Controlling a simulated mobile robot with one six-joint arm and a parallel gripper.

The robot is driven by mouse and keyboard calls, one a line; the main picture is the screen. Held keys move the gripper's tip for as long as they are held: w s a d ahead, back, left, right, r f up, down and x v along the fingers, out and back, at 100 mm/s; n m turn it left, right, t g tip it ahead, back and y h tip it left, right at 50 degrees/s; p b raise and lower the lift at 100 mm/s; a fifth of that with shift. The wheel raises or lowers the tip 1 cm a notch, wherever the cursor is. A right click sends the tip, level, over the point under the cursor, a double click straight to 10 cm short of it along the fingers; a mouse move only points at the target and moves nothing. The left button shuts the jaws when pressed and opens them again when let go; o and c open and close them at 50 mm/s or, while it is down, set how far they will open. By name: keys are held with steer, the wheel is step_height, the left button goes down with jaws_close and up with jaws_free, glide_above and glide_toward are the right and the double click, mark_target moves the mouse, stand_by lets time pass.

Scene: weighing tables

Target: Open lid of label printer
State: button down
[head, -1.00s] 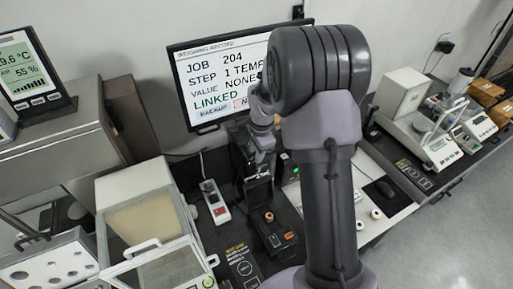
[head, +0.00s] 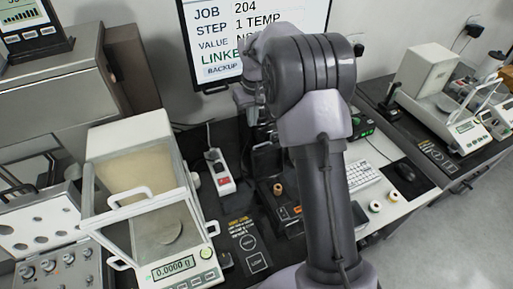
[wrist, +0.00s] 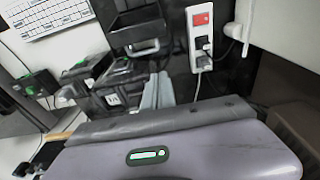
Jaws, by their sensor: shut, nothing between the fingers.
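The label printer (head: 284,217) is a dark box on the black bench mat, partly hidden behind my arm in the head view. A tan roll (head: 277,189) shows at its top. A dark panel, which looks like its raised lid (head: 266,161), stands behind the roll. In the wrist view a black panel with a pale bar (wrist: 142,47) seems to be the same lid, just beyond my fingers. My gripper (wrist: 158,90) is shut and empty, beside the panel. Whether it touches it I cannot tell. In the head view my arm hides the fingers.
A power strip (head: 222,176) lies left of the printer, and a glass-walled balance (head: 205,245) stands further left. The monitor (head: 215,45) is behind. Black boxes (wrist: 115,80) show in the wrist view.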

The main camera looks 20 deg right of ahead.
mark_target(255, 149)
steer(key=shift+s+f+b, duration=0.45)
steer(key=shift+f+b, duration=0.2)
steer(key=shift+f, duration=0.8)
steer(key=shift+s+f+b, duration=0.4)
steer(key=shift+f+b, duration=0.3)
steer(key=shift+f, duration=0.7)
steer(key=shift+s+f+b, duration=0.45)
steer(key=shift+f+b, duration=0.2)
steer(key=shift+f, duration=0.8)
steer(key=shift+r, duration=0.1)
